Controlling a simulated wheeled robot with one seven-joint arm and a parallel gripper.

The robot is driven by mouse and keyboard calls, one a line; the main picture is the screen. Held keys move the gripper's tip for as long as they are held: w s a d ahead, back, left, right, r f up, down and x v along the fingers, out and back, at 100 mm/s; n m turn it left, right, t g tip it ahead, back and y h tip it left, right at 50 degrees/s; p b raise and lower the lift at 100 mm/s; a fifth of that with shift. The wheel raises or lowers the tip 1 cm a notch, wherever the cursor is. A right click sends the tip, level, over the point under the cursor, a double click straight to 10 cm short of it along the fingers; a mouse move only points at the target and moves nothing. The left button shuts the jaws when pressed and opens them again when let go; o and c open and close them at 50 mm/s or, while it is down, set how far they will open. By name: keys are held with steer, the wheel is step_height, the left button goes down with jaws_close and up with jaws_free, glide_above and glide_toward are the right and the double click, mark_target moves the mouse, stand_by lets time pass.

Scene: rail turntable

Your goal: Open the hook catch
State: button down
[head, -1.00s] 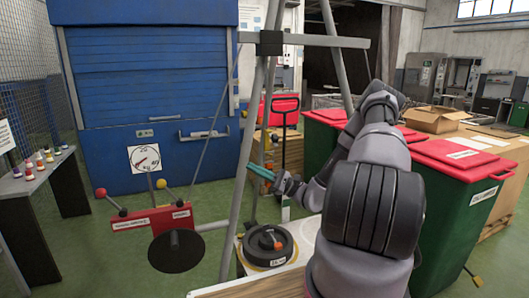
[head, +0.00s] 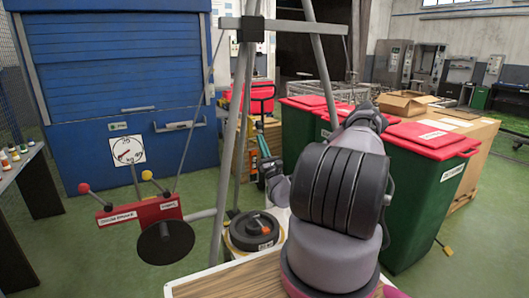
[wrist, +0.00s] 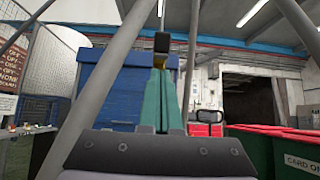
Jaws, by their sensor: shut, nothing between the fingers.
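I cannot make out a hook catch for certain in either view. My gripper (head: 262,143) shows in the head view as small teal fingers behind the grey frame, left of my arm, pointing upward. In the wrist view the teal fingers (wrist: 158,100) are together, with nothing seen between them. A black block (wrist: 162,42) shows just above the fingertips there; I cannot tell whether it touches them. A red box (head: 139,213) with a red-knobbed lever and a yellow-knobbed lever sits to the left, below a dial (head: 127,149).
Grey frame legs (head: 233,125) stand close left of my gripper. A black disc weight (head: 253,230) lies below it. Green bins with red lids (head: 432,135) stand to the right. A blue shutter (head: 115,65) is behind. Green floor (head: 75,250) is clear at left.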

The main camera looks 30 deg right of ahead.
mark_target(261, 132)
steer(key=shift+x, duration=1.2)
steer(key=shift+s+r+g, duration=0.55)
steer(key=shift+r+g, duration=0.05)
steer(key=shift+g, duration=0.5)
steer(key=shift+s+r+g, duration=0.15)
steer(key=shift+r+g, duration=0.1)
steer(key=shift+g, duration=0.15)
steer(key=shift+s+r, duration=0.15)
steer(key=shift+r, duration=0.05)
steer(key=shift+s+r, duration=0.25)
steer(key=shift+r, duration=0.45)
steer(key=shift+d, duration=0.1)
